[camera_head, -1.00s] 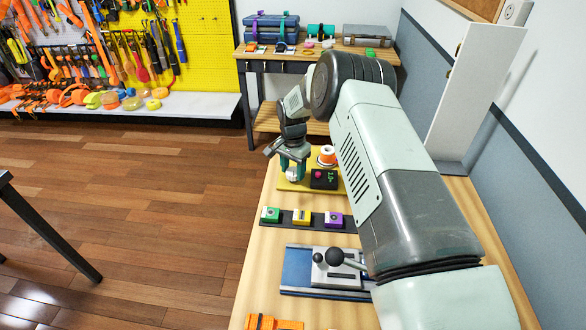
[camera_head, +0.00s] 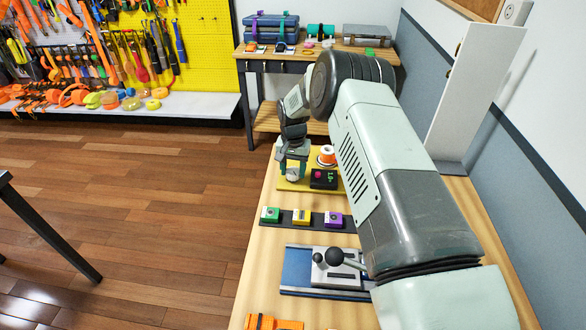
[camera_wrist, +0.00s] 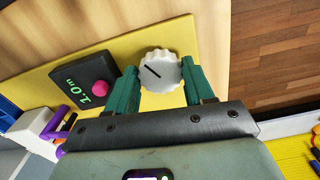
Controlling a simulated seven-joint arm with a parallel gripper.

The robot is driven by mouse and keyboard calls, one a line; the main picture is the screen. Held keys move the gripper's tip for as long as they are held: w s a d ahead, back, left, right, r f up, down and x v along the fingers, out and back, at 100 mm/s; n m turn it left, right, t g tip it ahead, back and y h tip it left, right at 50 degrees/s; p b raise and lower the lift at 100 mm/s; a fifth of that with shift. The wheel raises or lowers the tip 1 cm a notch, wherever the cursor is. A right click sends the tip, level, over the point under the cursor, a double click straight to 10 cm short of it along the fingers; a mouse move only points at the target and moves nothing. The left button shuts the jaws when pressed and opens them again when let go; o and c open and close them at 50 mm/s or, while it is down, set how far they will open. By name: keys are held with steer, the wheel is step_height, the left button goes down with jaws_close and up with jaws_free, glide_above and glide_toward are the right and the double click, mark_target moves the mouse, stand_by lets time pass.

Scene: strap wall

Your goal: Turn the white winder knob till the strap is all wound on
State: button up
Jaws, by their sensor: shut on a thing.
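The white winder knob (camera_wrist: 160,71) has a scalloped edge and a dark line on its face. In the wrist view it sits between the two green fingers of my gripper (camera_wrist: 161,84), which are shut on it. In the head view my gripper (camera_head: 292,165) is over the yellow base plate (camera_head: 287,187), and the knob (camera_head: 292,176) shows below the fingers. An orange spool with a white flange (camera_head: 327,155) stands on the plate to the right. A dark counter box with a pink button (camera_wrist: 85,80) reads about 1.0 m in green.
A dark strip with green, yellow and purple blocks (camera_head: 301,218) lies nearer on the bench. A blue-based device with black ball knobs (camera_head: 325,272) is nearer still. A white upright panel (camera_head: 470,95) stands at the right by the wall.

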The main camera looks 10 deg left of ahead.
mark_target(294, 171)
steer(key=n, duration=0.7)
steer(key=shift+d, duration=0.1)
steer(key=n, duration=0.6)
steer(key=shift+n, duration=0.4)
steer(key=o, duration=1)
steer(key=shift+o, duration=0.2)
steer(key=shift+w, duration=0.1)
step_height(294, 171, up, 11)
steer(key=shift+f, duration=0.1)
